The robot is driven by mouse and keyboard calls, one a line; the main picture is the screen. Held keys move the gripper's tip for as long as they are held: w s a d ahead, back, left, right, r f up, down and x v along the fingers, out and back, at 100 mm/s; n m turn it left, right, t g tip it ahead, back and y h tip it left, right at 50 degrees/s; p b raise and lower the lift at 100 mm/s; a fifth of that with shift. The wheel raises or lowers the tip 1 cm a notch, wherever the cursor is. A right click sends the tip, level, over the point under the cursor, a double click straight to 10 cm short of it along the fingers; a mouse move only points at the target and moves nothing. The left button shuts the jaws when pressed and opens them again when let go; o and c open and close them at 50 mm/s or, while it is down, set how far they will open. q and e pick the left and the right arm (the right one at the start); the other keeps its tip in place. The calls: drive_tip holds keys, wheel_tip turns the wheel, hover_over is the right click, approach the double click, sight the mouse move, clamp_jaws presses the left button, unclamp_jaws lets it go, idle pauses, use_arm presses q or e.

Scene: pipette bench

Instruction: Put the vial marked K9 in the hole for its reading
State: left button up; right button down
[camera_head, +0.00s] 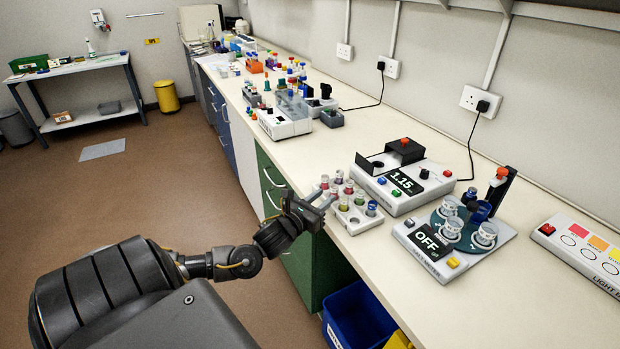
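A pale vial rack (356,228) stands at the bench's front edge and holds several small vials with red, blue and dark tops. The markings are too small to read, so I cannot tell which vial is K9. My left gripper (318,203) is at the rack's left front side, close to the nearest vials. Whether its fingers are apart or hold anything is unclear. Behind the rack, a white instrument (427,185) shows 1.15. To its right, a meter (487,262) reading OFF carries a dark round holder with several clear cups. My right gripper is out of view.
A light box (583,250) with coloured patches lies at the far right. More instruments (285,125) and racks stand farther back along the bench (440,320). A blue bin (357,315) stands below the front edge. The bench's near right is clear.

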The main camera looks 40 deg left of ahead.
use_arm(q)
drive_tip(key=s, duration=0.6)
drive_tip(key=shift+d+b, duration=0.3)
drive_tip(key=shift+b, duration=0.05)
drive_tip(key=shift+f, duration=0.1)
drive_tip(key=s+a+f+n+g+y, duration=0.1)
drive_tip(key=s+f+n+g, duration=0.3)
drive_tip(key=f, duration=0.8)
drive_tip(key=s+a+f+n+g, duration=0.1)
drive_tip(key=s+a+f+n, duration=0.15)
drive_tip(key=f+n, duration=0.7)
drive_tip(key=s+f+n+g+y, duration=0.1)
drive_tip(key=s+f+n+g, duration=0.2)
drive_tip(key=f, duration=1.2)
drive_tip(key=s+d+f+n+g+h, duration=0.1)
drive_tip(key=s+d+f+n+g, duration=0.3)
drive_tip(key=s+f, duration=0.45)
drive_tip(key=s+d+f+n+g+h, duration=0.1)
drive_tip(key=s+d+f+n, duration=0.4)
drive_tip(key=s+f, duration=0.35)
drive_tip(key=s+d+f+n+g+h, duration=0.1)
drive_tip(key=s+d+f+n+g, duration=0.1)
drive_tip(key=s+d, duration=0.3)
drive_tip(key=s+d+f+n+g, duration=0.2)
drive_tip(key=s+d+n, duration=0.3)
drive_tip(key=s, duration=0.4)
drive_tip(key=shift+s+d+f+h, duration=0.35)
drive_tip(key=shift+d+f+h, duration=0.05)
drive_tip(key=shift+d+f, duration=0.4)
drive_tip(key=shift+a, duration=0.1)
